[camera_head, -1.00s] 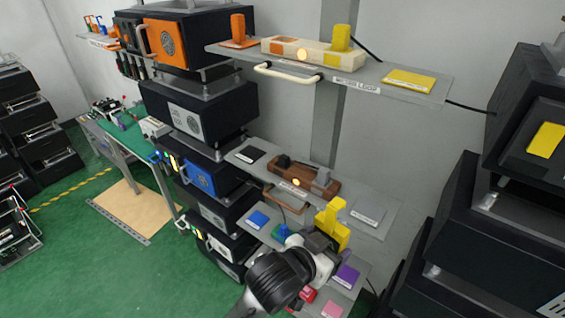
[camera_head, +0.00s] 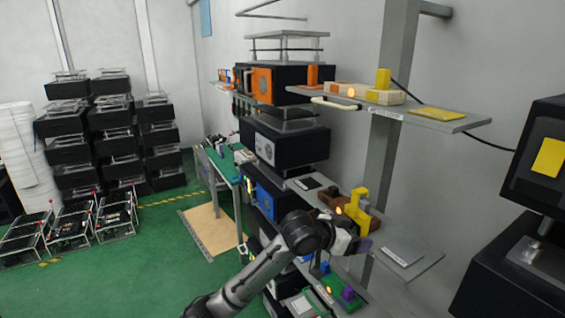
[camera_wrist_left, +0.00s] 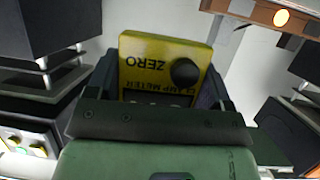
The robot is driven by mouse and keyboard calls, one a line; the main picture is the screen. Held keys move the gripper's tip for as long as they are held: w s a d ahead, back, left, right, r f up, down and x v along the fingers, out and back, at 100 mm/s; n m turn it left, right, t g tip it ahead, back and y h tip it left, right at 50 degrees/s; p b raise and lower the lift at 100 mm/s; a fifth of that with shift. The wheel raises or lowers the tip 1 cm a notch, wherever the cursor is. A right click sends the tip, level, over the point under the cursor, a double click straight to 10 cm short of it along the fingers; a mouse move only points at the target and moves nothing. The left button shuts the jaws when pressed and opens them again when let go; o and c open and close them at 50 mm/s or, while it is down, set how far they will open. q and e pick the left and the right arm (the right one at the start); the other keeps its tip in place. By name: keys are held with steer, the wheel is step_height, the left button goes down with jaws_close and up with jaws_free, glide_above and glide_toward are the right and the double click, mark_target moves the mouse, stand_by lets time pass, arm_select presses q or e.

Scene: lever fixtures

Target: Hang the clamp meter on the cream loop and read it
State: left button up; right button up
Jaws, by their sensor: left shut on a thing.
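The yellow clamp meter (camera_head: 357,207) is held upright by my left gripper (camera_head: 352,232), in front of the middle shelf. In the left wrist view the clamp meter (camera_wrist_left: 150,62) sits between the jaws (camera_wrist_left: 155,85), with "ZERO" and a dark knob showing upside down; its lower part is hidden. The cream loop (camera_head: 333,104) sticks out from the front edge of the upper shelf, above and left of the meter and apart from it. A cream block (camera_head: 352,92) with a lit amber lamp stands on that shelf. My right gripper is out of view.
A brown block (camera_head: 334,201) with a lit lamp sits on the middle shelf (camera_head: 420,262), close behind the meter. The upper shelf (camera_head: 455,122) overhangs this area. A grey post rises behind the shelves. Dark equipment stands at the right.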

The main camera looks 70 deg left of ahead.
arm_select(q)
steer(key=s+a+r+y+b, duration=0.1)
steer(key=s+a+r+b, duration=0.2)
steer(key=s+a+r, duration=0.5)
steer(key=s+a+r+b, duration=0.3)
steer(key=s+a+r, duration=0.1)
steer(key=a+r, duration=0.65)
steer(key=w+f+p, duration=0.1)
steer(key=w+p, duration=1.3)
steer(key=shift+a+n, duration=0.4)
steer(key=shift+w+f, duration=0.1)
steer(key=shift+f, duration=0.05)
steer(key=o, duration=1)
steer(key=shift+o, duration=0.2)
